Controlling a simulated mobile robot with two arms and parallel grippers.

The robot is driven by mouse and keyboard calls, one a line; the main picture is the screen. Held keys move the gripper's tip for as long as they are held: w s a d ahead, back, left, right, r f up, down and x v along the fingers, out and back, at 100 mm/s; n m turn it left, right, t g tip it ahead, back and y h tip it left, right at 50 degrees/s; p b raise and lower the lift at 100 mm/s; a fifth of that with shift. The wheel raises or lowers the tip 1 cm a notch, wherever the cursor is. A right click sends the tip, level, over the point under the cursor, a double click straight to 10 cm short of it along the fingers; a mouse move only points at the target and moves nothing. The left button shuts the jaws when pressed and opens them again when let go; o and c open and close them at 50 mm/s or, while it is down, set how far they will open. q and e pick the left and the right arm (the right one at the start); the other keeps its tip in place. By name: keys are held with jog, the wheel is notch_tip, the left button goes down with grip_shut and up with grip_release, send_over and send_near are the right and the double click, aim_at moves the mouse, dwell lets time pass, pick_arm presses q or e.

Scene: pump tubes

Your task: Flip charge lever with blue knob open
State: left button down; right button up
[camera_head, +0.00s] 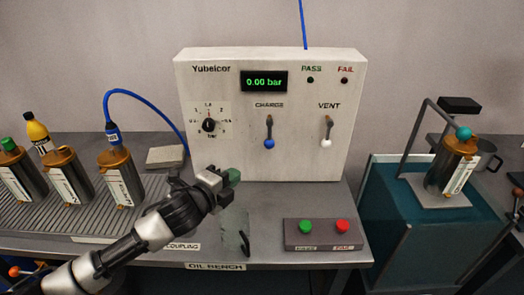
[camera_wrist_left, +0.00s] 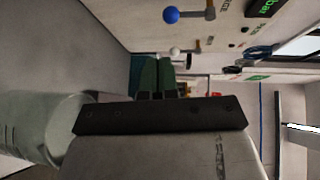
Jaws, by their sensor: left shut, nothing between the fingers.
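The charge lever with its blue knob (camera_head: 269,143) hangs down below the CHARGE label on the white test panel (camera_head: 225,80). In the left wrist view the blue knob (camera_wrist_left: 171,15) is at the top, beyond the fingers. My left gripper (camera_head: 233,176) is shut and empty, below and to the left of the blue knob in the head view, apart from it. Its green fingertips (camera_wrist_left: 158,75) are together in the wrist view. My right gripper's fingers do not show.
The vent lever with a white knob (camera_head: 326,142) hangs down right of the charge lever. A button box (camera_head: 322,244) with green and red buttons sits on the bench. A clear vessel (camera_head: 235,228) stands below my gripper. Several metal cylinders (camera_head: 120,178) stand at the left.

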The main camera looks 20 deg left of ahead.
pick_arm(q)
jog(key=p, duration=0.1)
send_near(269, 135)
jog(key=w+d+f, duration=0.2)
jog(key=w+f, duration=0.2)
jog(key=w, duration=0.2)
jog(key=shift+f, duration=0.35)
